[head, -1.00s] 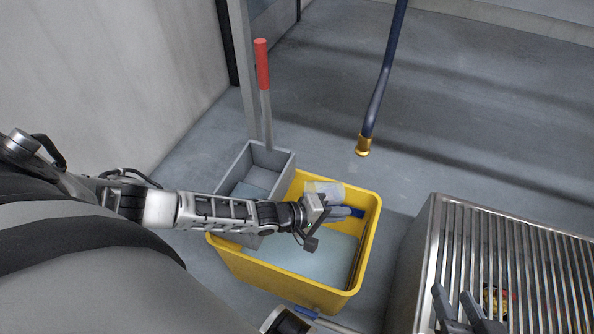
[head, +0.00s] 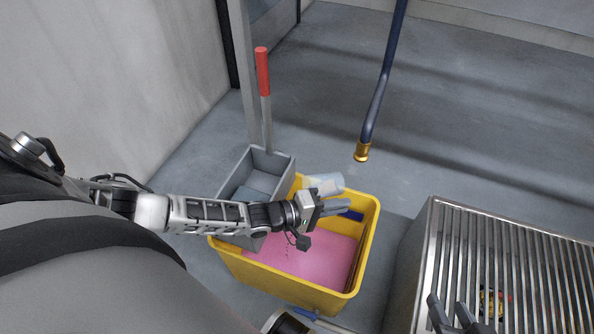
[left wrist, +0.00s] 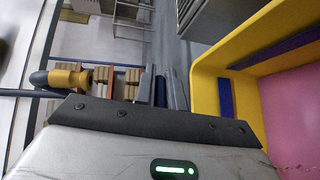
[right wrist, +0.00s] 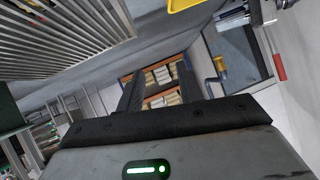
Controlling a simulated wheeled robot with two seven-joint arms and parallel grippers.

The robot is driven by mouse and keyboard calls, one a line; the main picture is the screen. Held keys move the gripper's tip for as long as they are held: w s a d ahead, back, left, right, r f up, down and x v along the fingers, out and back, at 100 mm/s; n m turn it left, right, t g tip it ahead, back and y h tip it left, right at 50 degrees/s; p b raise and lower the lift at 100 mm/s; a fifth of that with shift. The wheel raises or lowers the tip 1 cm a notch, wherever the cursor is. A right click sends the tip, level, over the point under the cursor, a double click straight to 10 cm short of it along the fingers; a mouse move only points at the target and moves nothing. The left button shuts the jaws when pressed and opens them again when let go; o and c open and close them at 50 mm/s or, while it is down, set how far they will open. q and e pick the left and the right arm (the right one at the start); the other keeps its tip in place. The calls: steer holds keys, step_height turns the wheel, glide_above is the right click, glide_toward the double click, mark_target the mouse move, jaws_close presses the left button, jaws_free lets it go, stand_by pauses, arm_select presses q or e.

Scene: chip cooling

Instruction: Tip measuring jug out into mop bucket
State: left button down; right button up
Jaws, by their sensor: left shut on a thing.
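The measuring jug (head: 325,183) is whitish and see-through. It lies tilted over the far part of the yellow mop bucket (head: 235,262), partly hidden behind my left gripper. My left gripper (head: 345,208) is above the bucket, shut on the jug; a dark blue piece (left wrist: 160,92) shows between its fingers in the left wrist view. The liquid (head: 318,262) in the bucket is pink. The bucket also shows in the left wrist view (left wrist: 208,85). My right gripper (head: 452,316) is open and empty over the metal grating, and its fingers stand apart in the right wrist view (right wrist: 157,92).
A grey wringer box (head: 270,160) with a red-topped handle (head: 262,72) adjoins the bucket's far left side. A dark hose (head: 378,105) with a brass end hangs beyond the bucket. A slatted metal grating (head: 500,262) stands at the right. Floor is free beyond the bucket.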

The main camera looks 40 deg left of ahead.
arm_select(q)
steer(key=shift+w+r, duration=0.1)
steer(key=shift+r, duration=0.05)
steer(key=shift+w+d+r, duration=0.15)
steer(key=shift+w+d, duration=0.05)
steer(key=shift+w, duration=0.05)
steer(key=shift+w+r+t+h+b, duration=0.1)
steer(key=shift+r+t+h+b, duration=0.2)
steer(key=shift+r+t+b, duration=0.1)
arm_select(e)
steer(key=shift+w+a+r, duration=0.15)
steer(key=shift+r, duration=0.25)
arm_select(q)
steer(key=shift+r, duration=0.25)
arm_select(e)
steer(key=shift+s+f, duration=0.2)
steer(key=shift+f, duration=0.05)
arm_select(q)
steer(key=shift+r+t+h+b, duration=0.4)
steer(key=shift+r+t, duration=0.1)
steer(key=shift+r, duration=0.05)
arm_select(e)
steer(key=shift+w+r+t, duration=0.15)
steer(key=shift+r+t, duration=0.25)
steer(key=shift+r, duration=0.1)
arm_select(q)
steer(key=shift+a+r, duration=0.1)
steer(key=shift+r, duration=0.3)
arm_select(e)
steer(key=shift+a, duration=0.1)
